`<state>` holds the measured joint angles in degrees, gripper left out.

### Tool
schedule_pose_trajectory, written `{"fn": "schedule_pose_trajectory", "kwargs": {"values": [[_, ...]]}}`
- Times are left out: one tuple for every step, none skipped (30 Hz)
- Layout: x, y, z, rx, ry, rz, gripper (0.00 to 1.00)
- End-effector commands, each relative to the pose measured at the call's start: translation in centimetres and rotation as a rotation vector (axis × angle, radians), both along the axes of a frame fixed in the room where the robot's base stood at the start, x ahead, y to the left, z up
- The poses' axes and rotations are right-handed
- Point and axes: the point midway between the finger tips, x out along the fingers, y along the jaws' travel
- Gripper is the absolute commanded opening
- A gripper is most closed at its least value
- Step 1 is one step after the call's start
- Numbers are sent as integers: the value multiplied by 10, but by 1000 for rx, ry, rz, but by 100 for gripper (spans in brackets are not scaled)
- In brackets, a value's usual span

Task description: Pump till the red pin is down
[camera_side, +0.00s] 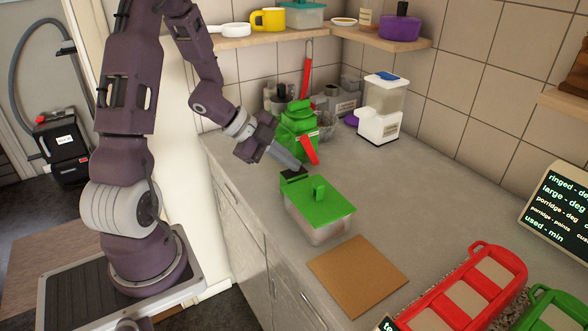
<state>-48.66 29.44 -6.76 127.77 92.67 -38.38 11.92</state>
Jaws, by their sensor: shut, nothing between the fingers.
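A clear container (318,234) with a green lid (335,208) stands on the counter near its front edge. A green upright knob (319,189) rises from the lid. I cannot tell whether this knob is the pump. No red pin can be made out on the lid. My gripper (298,168) is shut and empty, slanting down to the right. Its tip is just above the lid's back left corner, beside a small dark piece (292,174). I cannot tell whether the tip touches the lid.
A green device with a red lever (309,150) stands close behind my gripper. A white dispenser (379,115) stands farther back. A brown board (357,275) lies in front of the container, with a red sectioned tray (465,302) to its right. The counter right of the container is clear.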

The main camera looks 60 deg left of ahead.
Motion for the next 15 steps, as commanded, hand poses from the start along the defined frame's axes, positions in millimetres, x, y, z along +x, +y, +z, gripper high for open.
{"fn": "schedule_pose_trajectory", "kwargs": {"values": [[0,0,0,1,1,0,0],[0,0,0,1,1,0,0],[0,0,0,1,1,0,0],[0,0,0,1,1,0,0],[0,0,0,1,1,0,0],[0,0,0,1,1,0,0],[0,0,0,1,1,0,0],[0,0,1,1,0,0,0],[0,0,3,2,0,-1,0],[0,0,5,2,-1,0,0],[0,0,7,2,-1,0,0],[0,0,9,3,-1,-1,0],[0,0,11,2,-1,0,0],[0,0,13,2,-1,0,0],[0,0,15,2,0,-1,0]]}}
